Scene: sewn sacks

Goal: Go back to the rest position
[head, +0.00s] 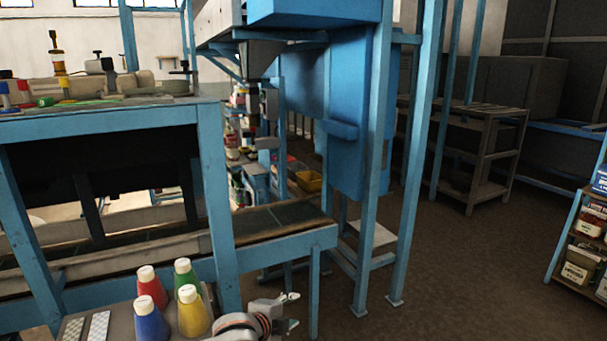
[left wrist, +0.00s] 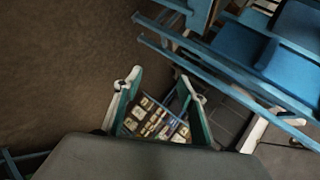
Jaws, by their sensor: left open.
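My left gripper (head: 291,311) is low in the middle of the head view, just right of several coloured cone-shaped bottles. Its two pale fingertips are spread apart with nothing between them. In the left wrist view the gripper (left wrist: 162,85) also shows open and empty, its green-sided fingers apart. Beyond them, a shelf with small boxes (left wrist: 155,122) lies far off over the brown floor. My right gripper is in neither view.
Red, green, blue and yellow bottles (head: 193,313) stand close to my left arm. A blue-framed bench with a dark conveyor (head: 280,218) and blue posts (head: 412,150) rise ahead. Open brown floor (head: 455,275) lies to the right, before a stocked shelf (head: 580,255).

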